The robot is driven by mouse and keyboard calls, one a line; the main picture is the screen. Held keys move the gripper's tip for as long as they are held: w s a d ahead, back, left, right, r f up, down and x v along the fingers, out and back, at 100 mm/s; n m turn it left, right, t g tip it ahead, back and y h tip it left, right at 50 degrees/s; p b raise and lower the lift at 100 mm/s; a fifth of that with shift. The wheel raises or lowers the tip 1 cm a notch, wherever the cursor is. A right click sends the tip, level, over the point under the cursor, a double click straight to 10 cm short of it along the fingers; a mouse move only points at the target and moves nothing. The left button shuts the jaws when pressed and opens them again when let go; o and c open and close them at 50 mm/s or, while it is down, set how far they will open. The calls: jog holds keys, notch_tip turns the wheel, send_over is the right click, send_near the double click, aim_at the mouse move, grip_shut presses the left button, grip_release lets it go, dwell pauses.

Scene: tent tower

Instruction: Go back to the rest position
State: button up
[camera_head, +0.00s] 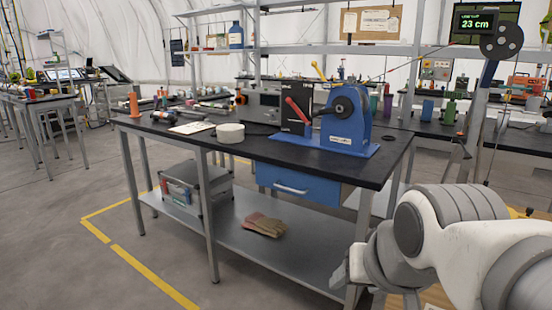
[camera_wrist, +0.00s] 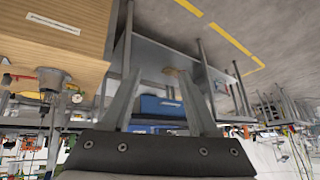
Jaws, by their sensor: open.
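My gripper (camera_wrist: 158,76) shows in the wrist view as two grey fingers standing apart, with nothing held between them. That view is upside down. In the head view my white and grey arm is folded at the lower right, and its grey end is in front of the workbench's right front leg. The black-topped workbench (camera_head: 262,150) stands ahead of it. The gripper looks apart from the bench; the exact gap cannot be told.
A blue machine (camera_head: 345,127) with a red lever, a white round container (camera_head: 230,133) and tools stand on the bench. Gloves (camera_head: 264,225) and a toolbox (camera_head: 190,187) lie on its lower shelf. Concrete floor with yellow lines (camera_head: 150,275) is clear at left.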

jog(key=s+d+f+n+g+p, duration=0.1)
jog(key=s+d+f+p, duration=0.15)
jog(key=s, duration=0.35)
notch_tip(320, 180, up, 27)
jog(key=p, duration=2.6)
jog(key=shift+w+f, duration=0.15)
jog(key=shift+w, duration=0.1)
